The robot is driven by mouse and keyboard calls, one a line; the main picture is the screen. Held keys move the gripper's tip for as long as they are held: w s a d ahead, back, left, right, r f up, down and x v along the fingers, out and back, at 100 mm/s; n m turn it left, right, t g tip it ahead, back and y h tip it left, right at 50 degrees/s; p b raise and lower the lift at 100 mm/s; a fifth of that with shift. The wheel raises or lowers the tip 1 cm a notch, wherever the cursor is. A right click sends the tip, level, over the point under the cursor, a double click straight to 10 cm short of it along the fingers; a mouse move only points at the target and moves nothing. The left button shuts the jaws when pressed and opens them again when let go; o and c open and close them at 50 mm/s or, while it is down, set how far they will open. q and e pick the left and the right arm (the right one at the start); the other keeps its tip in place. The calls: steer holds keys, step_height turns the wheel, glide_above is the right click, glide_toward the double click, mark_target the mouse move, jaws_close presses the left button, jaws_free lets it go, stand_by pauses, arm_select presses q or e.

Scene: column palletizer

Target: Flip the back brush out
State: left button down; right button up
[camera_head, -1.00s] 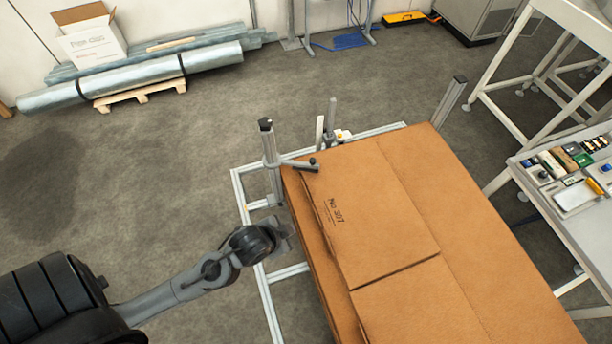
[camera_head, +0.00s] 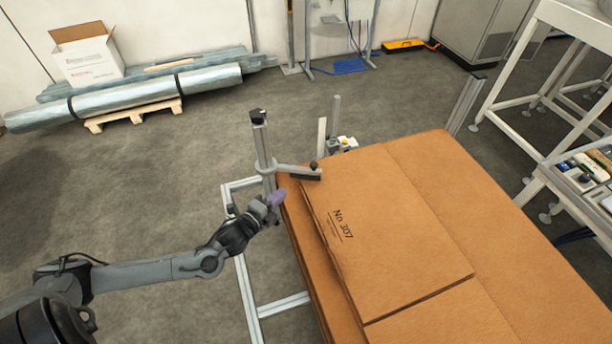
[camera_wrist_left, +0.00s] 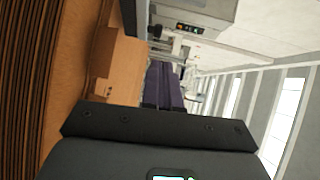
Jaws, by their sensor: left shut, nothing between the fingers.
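The back brush (camera_head: 305,176) is a short dark strip on a grey swing arm with a black knob. Its arm comes off an upright grey post (camera_head: 263,150) at the far left corner of the cardboard stack (camera_head: 400,230) and reaches over the stack's top edge. My left gripper (camera_head: 279,197) has purple fingers, shut and empty. It is just below the brush arm in the picture, beside the post and the stack's left edge; I cannot tell if it touches. In the left wrist view the shut purple fingers (camera_wrist_left: 165,87) point toward blurred grey hardware. My right gripper is not in view.
A grey metal frame (camera_head: 241,262) runs along the stack's left side. Another post (camera_head: 466,103) stands at the far right corner. A white-framed table (camera_head: 583,198) is at the right. Wrapped bundles (camera_head: 128,97) lie on a pallet at the back left. The floor at left is clear.

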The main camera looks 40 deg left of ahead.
mark_target(311, 166)
arm_select(q)
steer(key=shift+w, duration=0.1)
steer(key=w, duration=0.4)
steer(key=w+f+b, duration=0.1)
steer(key=w, duration=0.4)
steer(key=w+a+f+b, duration=0.1)
steer(key=w, duration=0.3)
steer(key=shift+w, duration=0.15)
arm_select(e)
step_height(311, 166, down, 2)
arm_select(q)
steer(key=shift+w+a, duration=0.1)
steer(key=shift+w, duration=0.05)
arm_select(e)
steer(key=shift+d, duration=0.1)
